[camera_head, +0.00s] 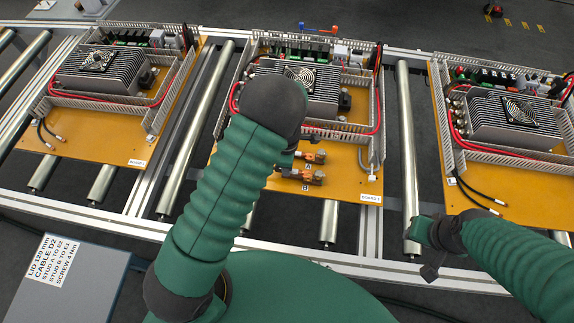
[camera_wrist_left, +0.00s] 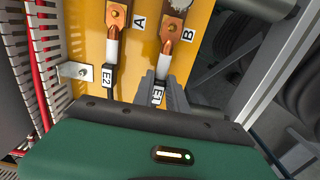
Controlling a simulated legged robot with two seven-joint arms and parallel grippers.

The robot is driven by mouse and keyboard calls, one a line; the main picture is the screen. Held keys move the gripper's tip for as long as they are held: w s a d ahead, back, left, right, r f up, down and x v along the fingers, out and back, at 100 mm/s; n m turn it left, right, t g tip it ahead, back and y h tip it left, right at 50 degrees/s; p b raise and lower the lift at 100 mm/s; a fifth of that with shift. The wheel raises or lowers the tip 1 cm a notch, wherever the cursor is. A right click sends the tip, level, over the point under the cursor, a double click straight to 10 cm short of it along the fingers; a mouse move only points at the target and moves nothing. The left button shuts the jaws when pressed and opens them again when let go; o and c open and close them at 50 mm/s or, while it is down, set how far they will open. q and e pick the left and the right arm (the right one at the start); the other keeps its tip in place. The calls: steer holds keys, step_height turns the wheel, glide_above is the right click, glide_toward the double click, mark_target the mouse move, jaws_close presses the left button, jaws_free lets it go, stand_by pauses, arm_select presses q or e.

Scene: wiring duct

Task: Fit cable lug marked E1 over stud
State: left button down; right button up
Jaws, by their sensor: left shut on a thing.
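My left gripper (camera_wrist_left: 160,80) is shut on the cable marked E1 (camera_wrist_left: 157,95), with its fingers either side of the black cable near the label. The cable's white sleeve (camera_wrist_left: 165,53) runs up to copper at terminal B (camera_wrist_left: 173,30). I cannot tell whether the lug's hole is around the stud. Beside it, the cable marked E2 (camera_wrist_left: 106,77) runs to the copper at terminal A (camera_wrist_left: 117,15). In the head view, terminals A (camera_head: 317,157) and B (camera_head: 312,177) sit on the middle board; my left arm hides part of it. My right gripper (camera_head: 430,268) is low at the right, apart from the boards.
The middle orange board (camera_head: 345,185) carries a finned heatsink and slotted duct walls (camera_wrist_left: 50,75). Similar boards stand left (camera_head: 95,145) and right (camera_head: 510,180). Metal rollers (camera_head: 408,150) lie between them. A labelled grey box (camera_head: 65,285) stands front left.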

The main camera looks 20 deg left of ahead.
stand_by(0.4)
arm_select(q)
steer(key=shift+f, duration=0.85)
stand_by(1.2)
steer(key=shift+r, duration=0.1)
steer(key=shift+f, duration=0.2)
